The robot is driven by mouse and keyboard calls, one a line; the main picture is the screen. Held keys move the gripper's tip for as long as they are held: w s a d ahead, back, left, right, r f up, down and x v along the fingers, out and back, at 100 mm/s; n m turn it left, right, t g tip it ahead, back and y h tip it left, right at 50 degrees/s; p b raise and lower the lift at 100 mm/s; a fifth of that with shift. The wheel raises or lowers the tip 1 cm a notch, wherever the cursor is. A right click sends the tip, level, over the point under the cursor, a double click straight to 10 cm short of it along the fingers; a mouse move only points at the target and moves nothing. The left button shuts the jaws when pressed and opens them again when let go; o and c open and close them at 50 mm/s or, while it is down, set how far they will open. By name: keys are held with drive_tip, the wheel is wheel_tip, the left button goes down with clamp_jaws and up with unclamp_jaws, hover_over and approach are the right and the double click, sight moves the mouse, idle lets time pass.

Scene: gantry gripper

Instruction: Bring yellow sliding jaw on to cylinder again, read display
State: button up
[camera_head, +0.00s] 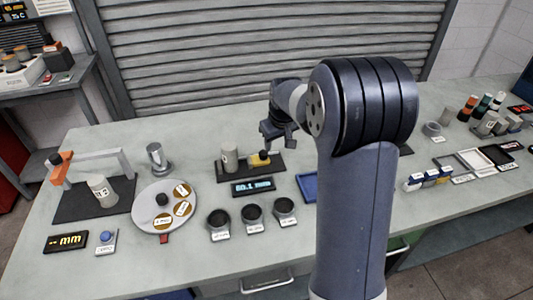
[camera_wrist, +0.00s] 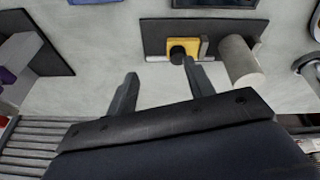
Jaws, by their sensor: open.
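The yellow sliding jaw (camera_head: 259,158) with a black knob sits on a dark base plate; it also shows in the wrist view (camera_wrist: 190,43). The grey cylinder (camera_head: 230,160) stands upright on the same base, left of the jaw, and shows in the wrist view (camera_wrist: 240,61). A narrow gap seems to lie between them. The display (camera_head: 253,187) in front of the base seems to read 60.1 mm. My gripper (camera_head: 280,136) is open and empty just behind and above the jaw. In the wrist view its fingers (camera_wrist: 160,85) are apart, one fingertip near the black knob (camera_wrist: 177,54).
A second gauge (camera_head: 80,200) with an orange part and tilted cylinder stands at left, its display (camera_head: 66,242) showing dashes. A round tray (camera_head: 145,222) with labelled discs, several dark cups (camera_head: 252,214) and a blue tray (camera_head: 307,187) lie near. A shutter stands behind the table.

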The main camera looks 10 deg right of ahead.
sight(263, 153)
drive_tip(key=shift+m+t+y, duration=0.4)
drive_tip(key=shift+y, duration=0.2)
drive_tip(key=w+a+f, duration=0.1)
drive_tip(key=f, duration=0.1)
drive_tip(key=w+a+f, duration=0.1)
drive_tip(key=w+f, duration=0.1)
drive_tip(key=f, duration=0.1)
drive_tip(key=w+a+f, duration=0.1)
drive_tip(key=w+f, duration=0.1)
drive_tip(key=f, duration=0.1)
drive_tip(key=shift+f+p, duration=0.2)
drive_tip(key=shift+p, duration=0.15)
clamp_jaws()
drive_tip(key=shift+a, duration=0.1)
